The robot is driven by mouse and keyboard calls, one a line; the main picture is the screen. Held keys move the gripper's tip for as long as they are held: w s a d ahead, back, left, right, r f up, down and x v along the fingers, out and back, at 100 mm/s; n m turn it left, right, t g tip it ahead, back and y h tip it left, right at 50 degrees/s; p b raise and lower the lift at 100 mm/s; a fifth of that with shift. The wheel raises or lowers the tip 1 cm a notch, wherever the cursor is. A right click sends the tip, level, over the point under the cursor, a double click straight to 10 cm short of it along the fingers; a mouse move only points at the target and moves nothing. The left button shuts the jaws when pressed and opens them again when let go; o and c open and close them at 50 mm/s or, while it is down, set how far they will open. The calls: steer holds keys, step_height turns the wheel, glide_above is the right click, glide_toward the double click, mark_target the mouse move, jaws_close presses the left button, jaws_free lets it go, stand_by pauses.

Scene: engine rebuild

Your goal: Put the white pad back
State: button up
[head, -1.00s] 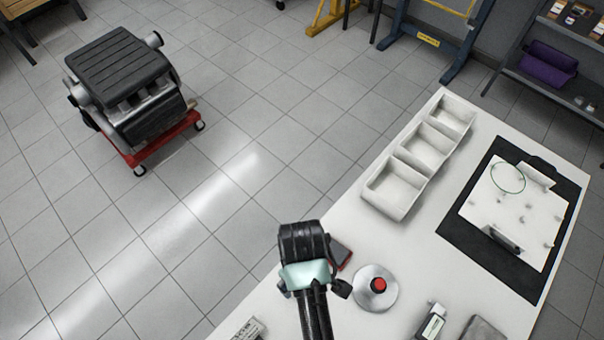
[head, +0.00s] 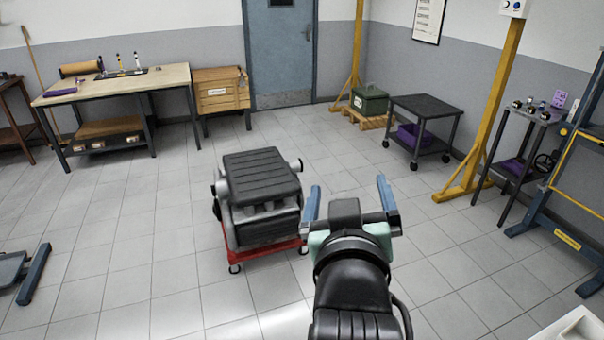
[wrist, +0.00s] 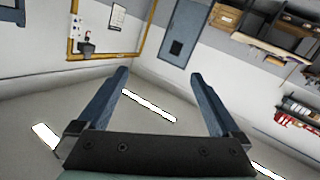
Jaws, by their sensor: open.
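My gripper (head: 349,200) is raised in the middle of the head view, its two blue fingers spread wide apart. It also shows in the wrist view (wrist: 155,95), open, with nothing between the fingers. I cannot make out a white pad in either current view. The pale corner of a white surface (head: 575,330) shows at the lower right of the head view.
An engine (head: 262,195) on a red wheeled dolly (head: 265,257) stands left of my gripper. A workbench (head: 120,85), wooden cabinet (head: 220,90) and blue door (head: 280,50) line the back. A black cart (head: 424,112) and yellow posts (head: 487,110) stand right. Tiled floor lies clear between.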

steer(key=s+a+r+t, duration=0.2)
steer(key=s+r+t, duration=0.1)
steer(key=r, duration=0.6)
steer(key=s+a+r+m+t+y, duration=0.1)
steer(key=s+r+t, duration=0.3)
steer(key=r, duration=0.6)
steer(key=s+a+r+t+y, duration=0.1)
steer(key=s+a+r+t, duration=0.2)
steer(key=s+r, duration=0.3)
step_height(320, 180, up, 4)
steer(key=shift+s+a+f+m+t, duration=0.1)
steer(key=shift+s+a+m+t, duration=0.05)
steer(key=shift+s+m+t, duration=0.3)
